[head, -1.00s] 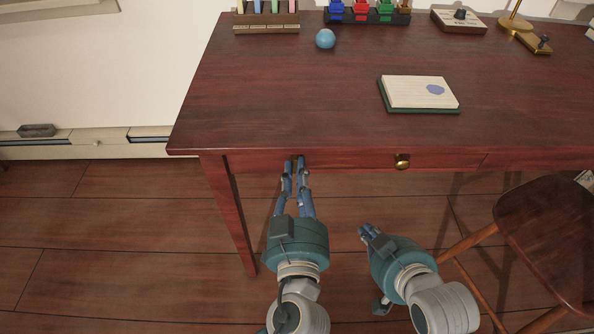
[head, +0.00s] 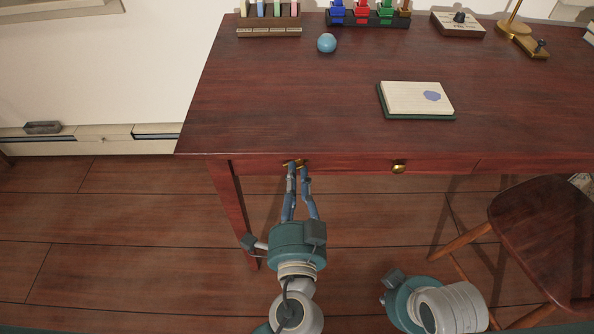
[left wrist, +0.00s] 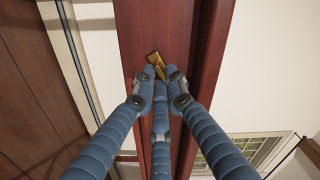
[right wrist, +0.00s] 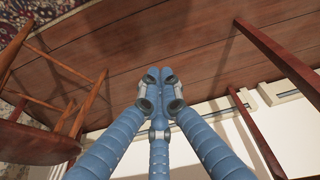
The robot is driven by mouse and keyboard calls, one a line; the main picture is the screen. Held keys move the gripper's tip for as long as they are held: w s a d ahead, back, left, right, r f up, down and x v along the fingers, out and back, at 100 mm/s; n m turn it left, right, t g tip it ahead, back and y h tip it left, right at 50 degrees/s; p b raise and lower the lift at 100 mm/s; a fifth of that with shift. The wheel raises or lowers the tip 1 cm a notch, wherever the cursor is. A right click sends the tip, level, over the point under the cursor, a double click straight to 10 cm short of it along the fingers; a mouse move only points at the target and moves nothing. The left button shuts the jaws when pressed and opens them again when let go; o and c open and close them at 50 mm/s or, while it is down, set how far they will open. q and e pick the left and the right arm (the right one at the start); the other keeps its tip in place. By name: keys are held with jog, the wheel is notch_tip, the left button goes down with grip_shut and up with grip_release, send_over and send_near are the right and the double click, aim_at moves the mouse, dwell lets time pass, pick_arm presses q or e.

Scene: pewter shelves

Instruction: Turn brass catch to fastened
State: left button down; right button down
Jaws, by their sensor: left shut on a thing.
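The brass catch (head: 293,162) is on the front edge of the dark red desk, near its left end. In the left wrist view the catch (left wrist: 156,64) shows as a small gold bar, slanted in the picture, with its lower part hidden by the fingertips. My left gripper (head: 298,168) is shut on it; its fingertips (left wrist: 160,75) close around the catch. In the head view a bit of brass shows on both sides of the fingertips. My right gripper (right wrist: 160,75) is empty and its fingers are together, over open floor and away from the desk.
A round brass knob (head: 398,168) is on the desk front to the right. A wooden chair (head: 545,225) stands at the right. On the desk (head: 270,115) are a blue ball (head: 327,43) and a pad (head: 418,98). The floor at left is clear.

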pick_arm(q)
jog(key=shift+a+m+p, duration=0.1)
jog(key=shift+m+p, duration=1.55)
jog(key=shift+m, duration=1.55)
pick_arm(e)
jog(key=s+x, duration=0.2)
jog(key=x, duration=0.8)
jog(key=shift+a+f+g, duration=0.15)
jog(key=shift+f+g, duration=0.25)
jog(key=shift+f, duration=0.25)
jog(key=shift+w, duration=0.1)
pick_arm(q)
jog(key=c, duration=1.8)
grip_release()
jog(key=shift+o, duration=0.2)
jog(key=s, duration=1.2)
